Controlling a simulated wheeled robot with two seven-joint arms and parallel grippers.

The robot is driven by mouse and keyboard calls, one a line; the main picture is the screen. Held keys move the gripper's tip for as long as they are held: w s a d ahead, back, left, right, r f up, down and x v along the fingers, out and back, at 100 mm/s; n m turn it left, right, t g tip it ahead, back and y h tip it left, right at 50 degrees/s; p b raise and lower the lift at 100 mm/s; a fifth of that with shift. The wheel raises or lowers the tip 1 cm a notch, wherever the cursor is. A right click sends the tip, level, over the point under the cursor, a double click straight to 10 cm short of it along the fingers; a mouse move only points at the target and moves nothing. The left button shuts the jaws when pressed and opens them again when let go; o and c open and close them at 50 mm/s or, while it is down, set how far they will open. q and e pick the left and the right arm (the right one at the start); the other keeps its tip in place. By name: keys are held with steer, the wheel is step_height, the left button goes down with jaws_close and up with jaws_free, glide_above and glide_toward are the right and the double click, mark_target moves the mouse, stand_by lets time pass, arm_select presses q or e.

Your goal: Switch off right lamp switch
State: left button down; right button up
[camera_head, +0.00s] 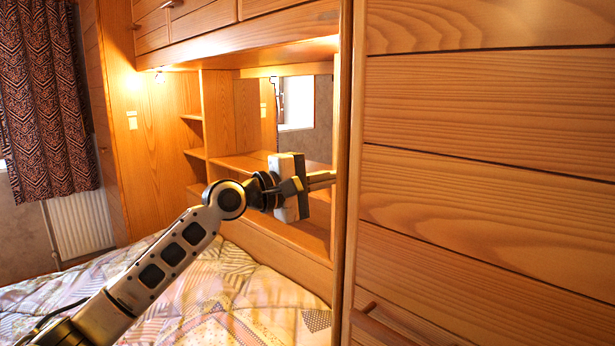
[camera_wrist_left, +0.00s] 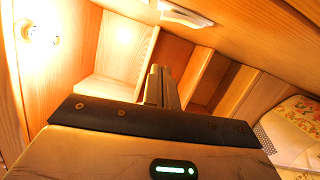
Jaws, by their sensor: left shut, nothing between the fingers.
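My left gripper (camera_head: 322,179) reaches in from the left over the bed, its fingers pointing right toward the tall wooden panel edge. It is shut and empty. In the left wrist view its closed fingers (camera_wrist_left: 161,84) point at the wooden interior. A white rectangular plate (camera_wrist_left: 187,15) on a wood surface at the top of that view looks like the right lamp switch. It is apart from the fingertips in the picture. In the head view the right switch is not seen; the panel appears to hide it. My right gripper is not in view.
A tall slatted wooden cabinet front (camera_head: 480,160) fills the right side. Shelves and a mirror (camera_head: 297,103) lie behind the gripper. A light switch plate (camera_head: 132,120) is on the far left panel. The bed (camera_head: 245,295) lies below. Small round fittings (camera_wrist_left: 27,31) show in bright light.

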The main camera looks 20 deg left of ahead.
arm_select(q)
steer(key=d, duration=0.1)
steer(key=d+p, duration=0.1)
steer(key=d, duration=0.1)
steer(key=w+d, duration=0.1)
steer(key=d, duration=0.1)
steer(key=shift+d+r+p, duration=0.15)
steer(key=shift+r+p, duration=0.1)
steer(key=shift+p, duration=0.15)
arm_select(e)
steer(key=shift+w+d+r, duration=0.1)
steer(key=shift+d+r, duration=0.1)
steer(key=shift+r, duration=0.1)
